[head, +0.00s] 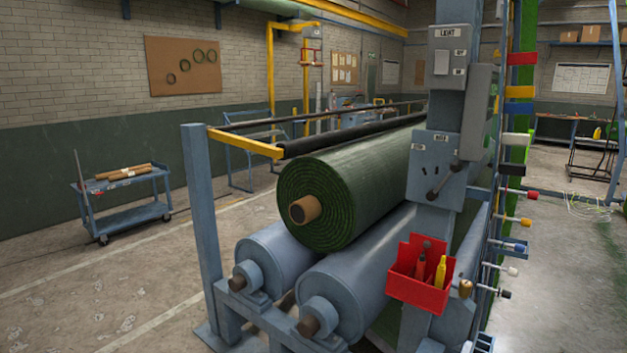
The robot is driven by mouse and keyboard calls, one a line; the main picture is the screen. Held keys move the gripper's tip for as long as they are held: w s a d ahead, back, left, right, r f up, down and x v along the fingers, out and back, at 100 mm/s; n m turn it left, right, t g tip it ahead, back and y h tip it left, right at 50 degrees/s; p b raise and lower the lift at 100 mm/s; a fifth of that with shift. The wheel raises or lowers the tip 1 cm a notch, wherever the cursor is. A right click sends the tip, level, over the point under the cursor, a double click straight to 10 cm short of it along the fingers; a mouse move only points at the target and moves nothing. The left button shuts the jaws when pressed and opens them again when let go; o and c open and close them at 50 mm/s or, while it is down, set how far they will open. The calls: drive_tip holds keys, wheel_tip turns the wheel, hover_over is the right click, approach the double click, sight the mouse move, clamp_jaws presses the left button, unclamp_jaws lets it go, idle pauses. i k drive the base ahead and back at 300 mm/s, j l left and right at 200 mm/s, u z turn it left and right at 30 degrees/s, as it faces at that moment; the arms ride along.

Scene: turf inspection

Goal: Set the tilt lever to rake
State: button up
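A grey box headed with what looks like "LIGHT" (452,38) is fixed high on the blue-grey post. It carries a pale upright plate or handle (441,62) and two small labels on its right, too small to read. Below it is a second grey panel (422,178) with small labels and dark slots. A dark lever (444,181) with a round black knob slants down to the left from that panel's right side. I cannot tell from the lettering which of these is the tilt lever. My gripper is not in view.
A green turf roll (365,180) lies on grey rollers (355,280) left of the post. A red tool bin (419,287) hangs low on the post. Coloured knobbed rods (518,221) stick out at right. A blue cart (125,205) stands left; floor around it is open.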

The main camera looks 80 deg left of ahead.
sight(456, 166)
drive_tip(key=u, duration=2.25)
drive_tip(key=i+j, duration=0.15)
